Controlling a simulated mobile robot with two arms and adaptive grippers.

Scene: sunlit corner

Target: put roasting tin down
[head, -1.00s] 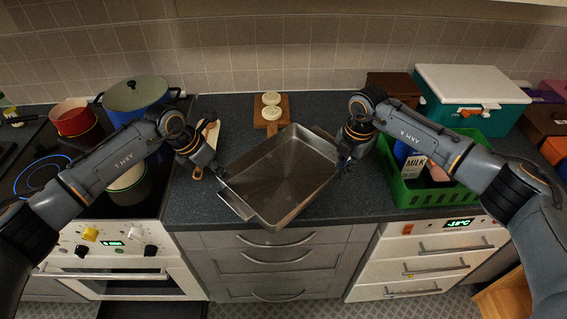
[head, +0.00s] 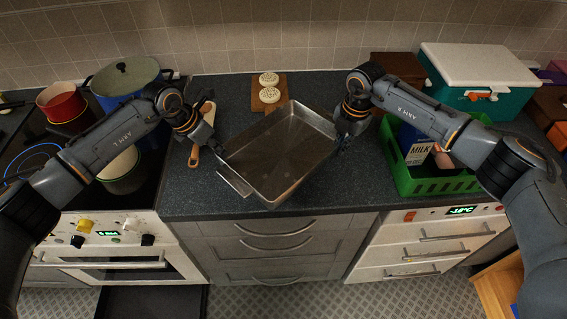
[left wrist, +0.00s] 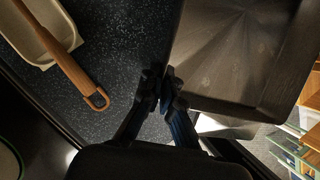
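The grey metal roasting tin (head: 278,155) is level or nearly so over the dark counter, turned at an angle, its near corner close to the counter's front edge. I cannot tell whether its base touches the counter. My left gripper (head: 218,151) is at the tin's left corner. In the left wrist view the left fingertips (left wrist: 161,88) are close together at the edge of the tin (left wrist: 235,55) and look shut on its rim. My right gripper (head: 342,140) is at the tin's right side; its fingertips are small and dark, but look closed on the rim.
A wooden board (head: 269,96) with two round pale items lies behind the tin. A green crate (head: 440,186) stands right.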

